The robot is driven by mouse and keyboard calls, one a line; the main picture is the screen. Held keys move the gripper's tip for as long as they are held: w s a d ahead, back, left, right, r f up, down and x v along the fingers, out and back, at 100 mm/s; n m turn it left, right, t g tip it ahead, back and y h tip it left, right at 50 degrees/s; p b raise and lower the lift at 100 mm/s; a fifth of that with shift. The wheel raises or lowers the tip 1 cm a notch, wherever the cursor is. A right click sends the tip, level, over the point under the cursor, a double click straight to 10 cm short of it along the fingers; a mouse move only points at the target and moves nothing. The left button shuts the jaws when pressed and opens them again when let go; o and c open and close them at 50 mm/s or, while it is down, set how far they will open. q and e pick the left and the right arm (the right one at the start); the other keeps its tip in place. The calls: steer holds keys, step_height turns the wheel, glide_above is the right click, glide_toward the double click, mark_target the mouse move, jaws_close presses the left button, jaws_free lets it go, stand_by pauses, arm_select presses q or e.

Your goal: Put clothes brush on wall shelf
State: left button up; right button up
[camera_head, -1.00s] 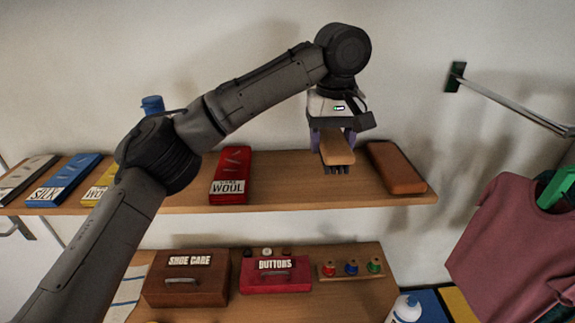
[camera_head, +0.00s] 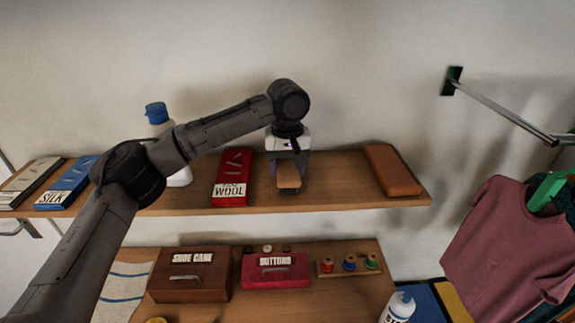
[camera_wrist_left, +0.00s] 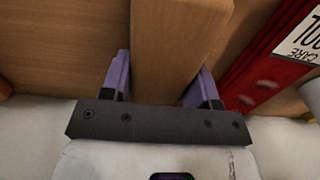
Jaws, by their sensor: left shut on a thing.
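The clothes brush (camera_head: 289,176) is a wooden block with a light brown back. My left gripper (camera_head: 289,168) is shut on it, over the wall shelf (camera_head: 330,188) between the red wool box and the brown case. In the left wrist view the brush (camera_wrist_left: 175,45) lies between the two purple fingers (camera_wrist_left: 158,85), with the shelf board (camera_wrist_left: 70,40) behind it. The brush is low over the shelf; I cannot tell whether it touches the board. My right gripper is not in view.
The red wool box (camera_head: 231,178) stands close left of the brush. A brown case (camera_head: 392,170) lies at the shelf's right end, with bare board between. A blue-capped bottle (camera_head: 156,113) is partly behind my arm. Below are the shoe care box (camera_head: 190,275) and buttons box (camera_head: 276,270).

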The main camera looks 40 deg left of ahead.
mark_target(288, 163)
arm_select(q)
steer(key=shift+f, duration=0.5)
steer(key=shift+f, duration=0.1)
steer(key=o, duration=1)
steer(key=shift+c, duration=0.2)
step_height(288, 163, up, 8)
steer(key=b, duration=0.2)
steer(key=shift+f+b, duration=0.2)
steer(key=shift+b, duration=0.1)
step_height(288, 163, up, 3)
steer(key=shift+f+p, duration=0.2)
steer(key=shift+p, duration=0.15)
step_height(288, 163, up, 2)
